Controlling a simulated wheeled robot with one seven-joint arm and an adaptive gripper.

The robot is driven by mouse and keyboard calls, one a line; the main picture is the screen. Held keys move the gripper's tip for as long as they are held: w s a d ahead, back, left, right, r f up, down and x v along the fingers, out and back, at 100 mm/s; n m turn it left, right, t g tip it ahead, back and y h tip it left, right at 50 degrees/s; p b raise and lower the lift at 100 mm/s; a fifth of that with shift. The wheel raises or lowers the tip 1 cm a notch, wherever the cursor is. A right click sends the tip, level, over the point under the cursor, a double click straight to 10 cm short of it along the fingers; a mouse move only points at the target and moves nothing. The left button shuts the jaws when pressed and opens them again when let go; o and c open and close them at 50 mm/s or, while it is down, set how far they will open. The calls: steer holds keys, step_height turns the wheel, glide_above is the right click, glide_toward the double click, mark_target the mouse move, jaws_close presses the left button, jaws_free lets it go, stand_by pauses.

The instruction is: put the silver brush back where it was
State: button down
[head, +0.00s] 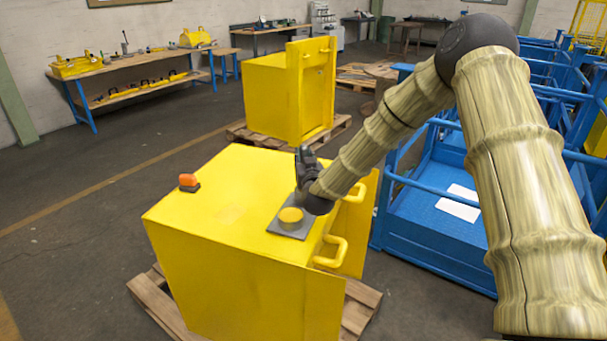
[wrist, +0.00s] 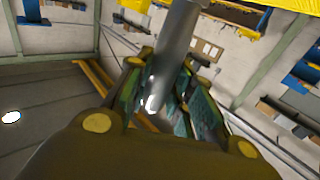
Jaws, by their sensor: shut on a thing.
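My gripper (head: 304,164) is above the right part of a yellow cabinet's top, near a grey plate with a round yellow piece (head: 290,217). In the wrist view, my gripper (wrist: 166,98) is shut on a smooth grey cylinder, which I take to be the silver brush (wrist: 178,45). The cylinder runs from between the fingers to the top edge of the picture. Its bristles cannot be made out. In the head view the brush cannot be told apart from my dark gripper.
The yellow cabinet (head: 225,200) stands on a wooden pallet (head: 160,300). A small orange-topped piece (head: 188,182) sits on its left part; yellow handles (head: 333,252) stick out at right. Blue metal frames (head: 440,190) stand close on the right. Most of the cabinet top is clear.

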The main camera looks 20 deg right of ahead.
steer(key=shift+s+f+p, duration=0.1)
steer(key=shift+f+p, duration=0.55)
steer(key=shift+f, duration=1.9)
steer(key=shift+f, duration=0.15)
steer(key=c, duration=1.3)
jaws_free()
steer(key=shift+o, duration=0.2)
steer(key=s+a+b, duration=0.1)
steer(key=s+b, duration=0.2)
steer(key=s, duration=0.9)
steer(key=shift+a, duration=0.3)
